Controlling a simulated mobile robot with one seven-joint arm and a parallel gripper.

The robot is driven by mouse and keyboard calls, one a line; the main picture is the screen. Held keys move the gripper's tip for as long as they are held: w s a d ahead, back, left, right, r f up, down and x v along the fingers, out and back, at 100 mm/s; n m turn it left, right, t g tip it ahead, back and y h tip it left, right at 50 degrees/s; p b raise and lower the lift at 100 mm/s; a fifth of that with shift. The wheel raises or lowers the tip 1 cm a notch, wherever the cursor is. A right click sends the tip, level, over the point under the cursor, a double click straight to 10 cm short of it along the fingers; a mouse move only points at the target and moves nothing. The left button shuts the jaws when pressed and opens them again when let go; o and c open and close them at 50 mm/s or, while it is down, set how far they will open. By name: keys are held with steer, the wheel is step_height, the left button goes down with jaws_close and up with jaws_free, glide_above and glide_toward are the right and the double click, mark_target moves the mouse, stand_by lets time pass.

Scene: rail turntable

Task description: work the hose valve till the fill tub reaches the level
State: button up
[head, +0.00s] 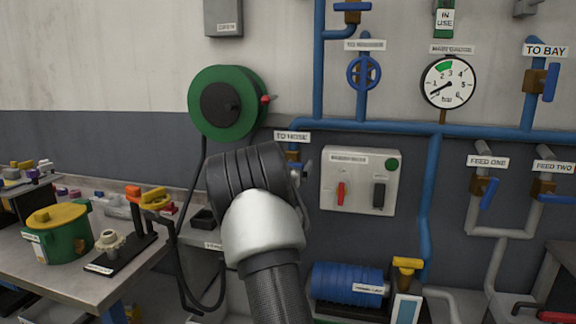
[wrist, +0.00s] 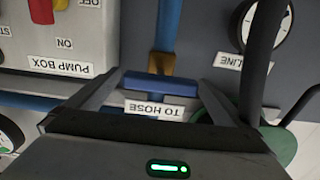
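The hose valve has a blue bar handle (wrist: 148,85) on a brass body (wrist: 160,64). It shows upside down in the wrist view above the TO HOSE label (wrist: 155,108). My gripper (wrist: 160,80) is open, with one finger on each side of the handle and visible gaps between. In the head view my arm covers most of the valve and gripper. The TO HOSE label (head: 292,136) shows there above the arm. A hose reel (head: 228,103) hangs on the wall, its black hose running down. I cannot make out the fill tub or its level.
The pump box (head: 360,180) is right of my arm, with a red lever. The main gauge (head: 448,82) and blue pipes (head: 427,200) line the wall. A workbench (head: 60,275) with a green pot (head: 60,235) is at left. A blue motor (head: 345,284) sits low.

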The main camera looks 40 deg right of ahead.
steer(key=c, duration=1)
steer(key=shift+r+n+p, duration=0.1)
steer(key=shift+n+p, duration=0.3)
steer(key=n+p, duration=0.2)
steer(key=shift+w+a+r+n, duration=0.1)
steer(key=shift+a+n, duration=0.05)
steer(key=shift+n, duration=0.15)
steer(key=n+p, duration=0.3)
steer(key=n, duration=0.1)
steer(key=shift+w+n, duration=0.1)
steer(key=shift+n, duration=0.2)
steer(key=n, duration=0.2)
steer(key=n+p, duration=0.1)
steer(key=n, duration=0.1)
steer(key=shift+a+f, duration=0.1)
steer(key=shift+f, duration=0.25)
steer(key=shift+n, duration=2.1)
